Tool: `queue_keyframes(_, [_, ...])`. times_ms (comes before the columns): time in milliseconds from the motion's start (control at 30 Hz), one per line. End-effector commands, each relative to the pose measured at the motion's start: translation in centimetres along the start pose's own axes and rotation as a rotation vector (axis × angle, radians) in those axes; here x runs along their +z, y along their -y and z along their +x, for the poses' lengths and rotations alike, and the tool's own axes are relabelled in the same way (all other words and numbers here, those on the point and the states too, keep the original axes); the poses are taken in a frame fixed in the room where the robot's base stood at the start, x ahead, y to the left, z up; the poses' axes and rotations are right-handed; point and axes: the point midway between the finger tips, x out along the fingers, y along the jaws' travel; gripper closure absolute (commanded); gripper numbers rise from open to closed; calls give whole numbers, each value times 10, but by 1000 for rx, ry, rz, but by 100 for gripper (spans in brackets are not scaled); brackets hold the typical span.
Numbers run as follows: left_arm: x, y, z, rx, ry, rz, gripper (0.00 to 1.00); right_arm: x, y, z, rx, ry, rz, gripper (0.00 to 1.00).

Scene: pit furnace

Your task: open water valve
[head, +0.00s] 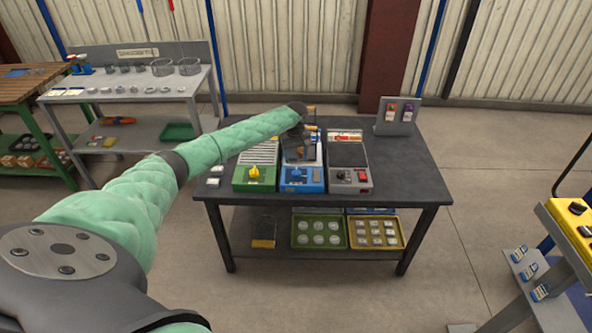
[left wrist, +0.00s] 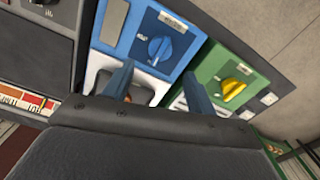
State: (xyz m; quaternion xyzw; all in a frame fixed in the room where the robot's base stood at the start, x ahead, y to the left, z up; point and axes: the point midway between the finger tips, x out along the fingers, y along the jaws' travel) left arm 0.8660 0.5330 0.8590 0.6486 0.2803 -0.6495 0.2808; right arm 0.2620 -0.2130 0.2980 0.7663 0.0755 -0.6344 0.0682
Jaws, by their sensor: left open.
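A blue unit (head: 302,186) with a blue knob (head: 299,173) stands in the middle of the dark table, between a green unit and a grey unit. The blue knob (left wrist: 159,49) also shows clearly in the left wrist view, under a small label. My left gripper (head: 299,147) is above the back part of the blue unit, behind the knob. In the left wrist view my left gripper (left wrist: 158,88) has its two fingers apart with nothing gripped between them. The fingers are apart from the knob. The knob's label is too small to read. My right gripper is out of view.
The green unit (head: 252,187) with a yellow knob (head: 254,173) stands left of the blue one. The grey unit (head: 349,187) with a red button stands right. A sign holder (head: 398,116) is at the back right. The table's front right top is clear.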

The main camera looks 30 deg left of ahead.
Motion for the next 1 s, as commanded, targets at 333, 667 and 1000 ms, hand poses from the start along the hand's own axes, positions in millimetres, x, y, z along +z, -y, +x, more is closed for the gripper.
queue_keyframes(333, [1,0,42,-2,1,2,43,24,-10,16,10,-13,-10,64])
queue_keyframes(667, [0,0,73,0,0,3,43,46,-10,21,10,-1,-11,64])
queue_keyframes(1000, [0,0,75,0,-1,4,53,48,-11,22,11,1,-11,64])
